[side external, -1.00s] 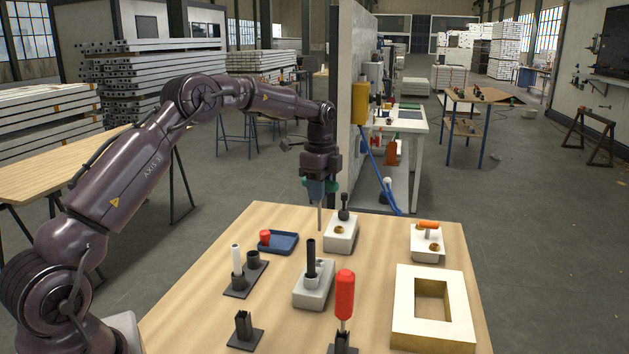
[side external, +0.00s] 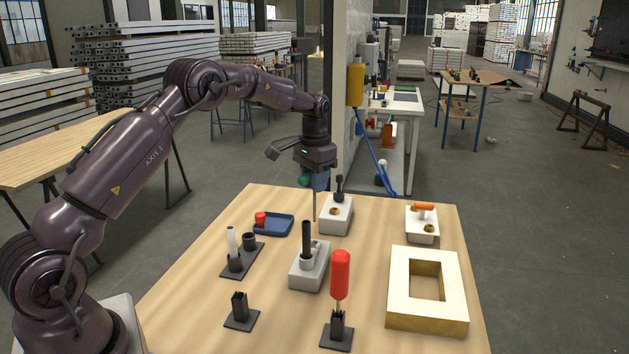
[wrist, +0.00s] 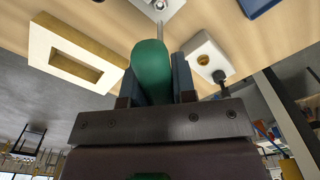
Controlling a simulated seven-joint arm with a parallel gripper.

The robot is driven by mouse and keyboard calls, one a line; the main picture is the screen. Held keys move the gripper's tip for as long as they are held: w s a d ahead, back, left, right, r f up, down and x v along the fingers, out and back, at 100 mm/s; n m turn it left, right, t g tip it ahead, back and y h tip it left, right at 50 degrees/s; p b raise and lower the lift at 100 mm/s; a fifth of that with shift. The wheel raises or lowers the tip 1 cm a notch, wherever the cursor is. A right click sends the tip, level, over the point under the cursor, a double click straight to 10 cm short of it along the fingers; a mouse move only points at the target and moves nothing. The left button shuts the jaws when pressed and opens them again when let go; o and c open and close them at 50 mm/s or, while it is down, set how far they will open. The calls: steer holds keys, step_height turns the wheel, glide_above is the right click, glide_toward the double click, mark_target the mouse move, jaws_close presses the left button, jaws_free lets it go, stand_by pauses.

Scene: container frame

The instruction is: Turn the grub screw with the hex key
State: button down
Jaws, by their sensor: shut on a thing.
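My gripper (side external: 314,184) is shut on the green handle of the hex key (wrist: 152,72). The key's thin grey shaft (side external: 314,205) points down, just left of a pale block (side external: 336,216) with a brass insert and a black knob. That block also shows in the wrist view (wrist: 207,58), right of the fingers. In the wrist view the shaft runs toward a grey block (wrist: 172,8) at the top edge. Whether its tip touches anything is unclear. I cannot clearly make out the grub screw. Another pale block (side external: 422,228) with a brass insert and an orange handle stands at the right.
A grey block (side external: 309,273) with a black rod stands mid-table. Nearby are a blue tray (side external: 280,228) with a red piece, dark holders, a red-handled tool (side external: 340,273) and a square frame (side external: 397,290). Bare wood (side external: 190,295) lies at left.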

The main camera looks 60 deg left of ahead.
mark_target(314, 201)
steer(key=n, duration=0.6)
steer(key=shift+n, duration=0.4)
steer(key=shift+f+n, duration=0.35)
steer(key=shift+n, duration=0.05)
steer(key=shift+f, duration=2.35)
steer(key=shift+f, duration=0.75)
